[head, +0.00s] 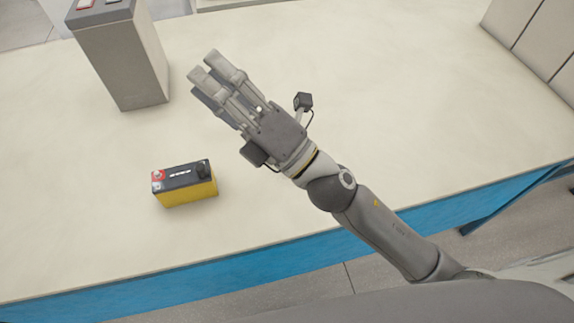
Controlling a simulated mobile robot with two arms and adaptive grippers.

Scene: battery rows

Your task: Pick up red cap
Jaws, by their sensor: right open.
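A small battery (188,190) with a yellow body and a dark top stands on the pale table, left of centre. A small red piece, apparently the red cap (158,175), sits at the left end of its top. A black piece (203,169) sits at the right end. My right gripper (213,70) is open and empty, up and to the right of the battery and apart from it. Its fingers point to the upper left, towards the grey box. My left gripper is not in view.
A tall grey box (122,60) stands at the upper left, with a red-marked panel on its top. Light panels (540,40) stand at the upper right. The table (400,90) is otherwise clear, and its blue front edge (180,283) runs below the battery.

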